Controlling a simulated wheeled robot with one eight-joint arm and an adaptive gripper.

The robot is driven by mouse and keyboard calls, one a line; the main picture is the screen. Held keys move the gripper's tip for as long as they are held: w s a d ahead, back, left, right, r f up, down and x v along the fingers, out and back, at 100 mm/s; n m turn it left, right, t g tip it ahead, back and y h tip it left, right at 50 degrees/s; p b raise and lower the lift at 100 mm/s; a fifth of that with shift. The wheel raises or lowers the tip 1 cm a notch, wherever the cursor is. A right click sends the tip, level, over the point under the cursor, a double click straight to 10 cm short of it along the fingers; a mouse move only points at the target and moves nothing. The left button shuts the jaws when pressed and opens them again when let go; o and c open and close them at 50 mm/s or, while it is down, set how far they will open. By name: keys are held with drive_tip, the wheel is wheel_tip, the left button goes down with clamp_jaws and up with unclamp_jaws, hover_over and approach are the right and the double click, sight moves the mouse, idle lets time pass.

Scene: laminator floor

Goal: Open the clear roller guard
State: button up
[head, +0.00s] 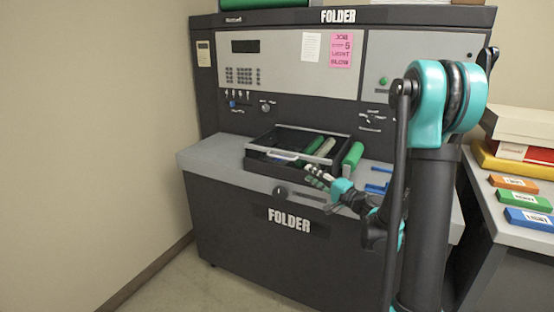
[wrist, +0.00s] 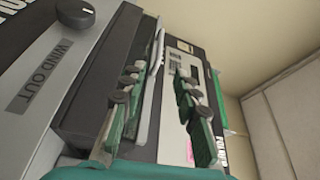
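The clear roller guard (head: 300,140) is a dark-framed, see-through cover on the grey deck of the machine marked FOLDER, and its front carries a pale bar handle (head: 284,156). Green and cream rollers (head: 325,147) show at it. My gripper (head: 312,172) is just in front of the guard's front right part, beside the handle's right end. In the wrist view its two green-and-black fingers (wrist: 162,90) are spread apart. The pale handle also shows in the wrist view (wrist: 150,75), in the space between the fingers; I cannot tell whether they touch it.
A knob (wrist: 74,18) and a WIND OUT label (wrist: 38,77) are on the machine's front edge. A green roller (head: 353,155) lies right of the guard, with blue parts (head: 377,187) beyond. A side table (head: 500,220) with coloured blocks stands at right; a wall is at left.

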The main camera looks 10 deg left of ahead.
sight(282, 158)
drive_tip(key=x, duration=1.6)
drive_tip(key=shift+c, duration=0.6)
clamp_jaws()
